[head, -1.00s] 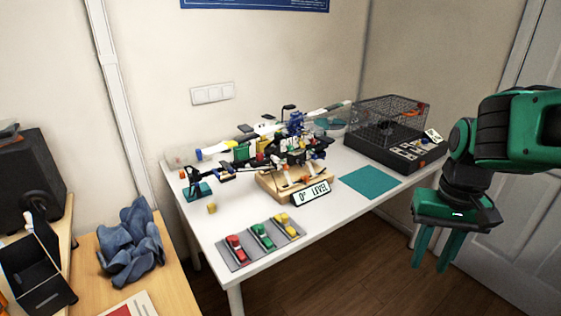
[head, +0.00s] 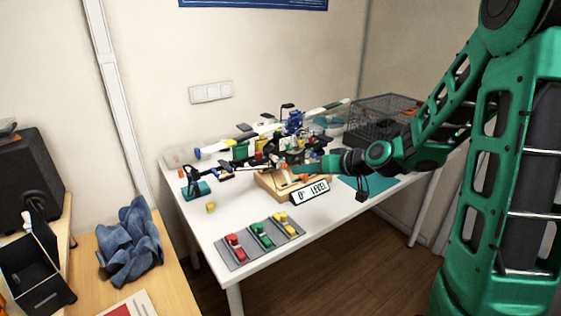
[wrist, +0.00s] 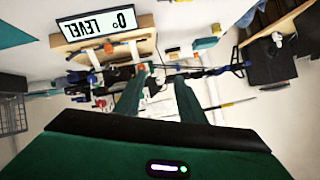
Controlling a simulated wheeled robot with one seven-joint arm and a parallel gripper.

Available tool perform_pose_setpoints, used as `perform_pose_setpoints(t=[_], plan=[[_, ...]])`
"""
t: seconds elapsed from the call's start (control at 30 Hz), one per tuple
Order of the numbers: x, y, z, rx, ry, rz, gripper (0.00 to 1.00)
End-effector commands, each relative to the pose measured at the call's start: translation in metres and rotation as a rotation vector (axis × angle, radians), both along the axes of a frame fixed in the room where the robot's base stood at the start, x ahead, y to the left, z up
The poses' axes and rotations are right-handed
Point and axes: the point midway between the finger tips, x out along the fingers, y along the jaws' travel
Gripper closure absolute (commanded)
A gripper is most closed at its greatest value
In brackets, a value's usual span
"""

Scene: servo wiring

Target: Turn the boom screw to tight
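A dark multirotor-like model (head: 245,153) with several arms and coloured parts sits on a wooden stand (head: 272,187) on the white table. I cannot single out the boom screw; it is too small or hidden. My gripper (head: 305,170) reaches in from the right and its tips are at the model's right side, in front of the stand. In the wrist view my gripper (wrist: 161,76) has its two green fingers spread apart with nothing clearly between them. The model's dark arms (wrist: 205,70) lie just beyond the tips; contact cannot be told.
A display reading "0° LEVEL" (head: 310,191) stands at the stand's front. Red, green and yellow items sit on a grey tray (head: 231,254) at the table's front. A wire cage (head: 372,124) is behind my arm.

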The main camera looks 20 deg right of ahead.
Motion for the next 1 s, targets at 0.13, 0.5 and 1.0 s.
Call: perform_pose_setpoints(t=[0.13,0.5,1.0], plan=[[0.023,0.002,0.012,0.078,-0.094,-0.020,0.64],[0.056,0.015,0.008,0.105,-0.132,-0.028,0.64],[0.115,0.046,-0.018,0.103,-0.130,-0.029,0.64]])
